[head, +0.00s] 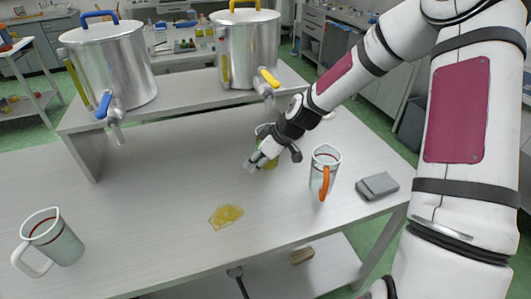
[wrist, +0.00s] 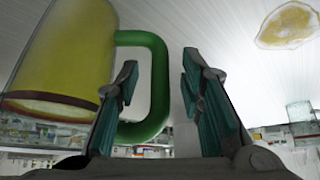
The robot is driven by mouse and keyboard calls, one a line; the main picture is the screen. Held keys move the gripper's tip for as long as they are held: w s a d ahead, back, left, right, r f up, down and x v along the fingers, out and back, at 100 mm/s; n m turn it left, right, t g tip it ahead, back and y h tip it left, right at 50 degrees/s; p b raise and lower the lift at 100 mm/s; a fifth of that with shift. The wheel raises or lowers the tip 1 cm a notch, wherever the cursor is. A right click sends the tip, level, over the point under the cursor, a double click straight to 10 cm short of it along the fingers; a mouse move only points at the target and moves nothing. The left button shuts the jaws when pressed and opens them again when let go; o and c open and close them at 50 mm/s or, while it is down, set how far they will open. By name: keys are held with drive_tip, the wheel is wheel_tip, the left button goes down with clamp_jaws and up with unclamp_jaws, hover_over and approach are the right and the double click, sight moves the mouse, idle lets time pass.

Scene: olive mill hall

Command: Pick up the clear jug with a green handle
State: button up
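The clear jug with a green handle (wrist: 65,50) fills the left of the wrist view, with yellow liquid inside. Its green handle (wrist: 160,75) shows between my two fingers, with part of the loop behind the left finger. My gripper (wrist: 158,72) is open, and a gap shows between the handle and the right finger. In the head view my gripper (head: 256,163) is in front of the jug (head: 268,153), which stands on the table below the raised shelf and is mostly hidden. I cannot tell whether either finger touches the handle.
A clear jug with an orange handle (head: 323,172) stands to the right, near a folded grey cloth (head: 377,186). A jug with a white handle (head: 50,240) stands at front left. A yellow puddle (head: 227,215) lies mid-table. Two steel drums (head: 110,65) (head: 247,50) stand on the shelf.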

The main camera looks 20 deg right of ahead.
clamp_jaws()
drive_tip(key=shift+r, duration=0.2)
drive_tip(key=shift+r, duration=1.5)
drive_tip(key=shift+s+r, duration=0.1)
drive_tip(key=shift+s, duration=0.05)
drive_tip(key=s+r+p, duration=0.1)
drive_tip(key=s+p, duration=0.2)
drive_tip(key=s, duration=1.2)
drive_tip(key=shift+a+r, duration=0.15)
drive_tip(key=shift+a, duration=0.2)
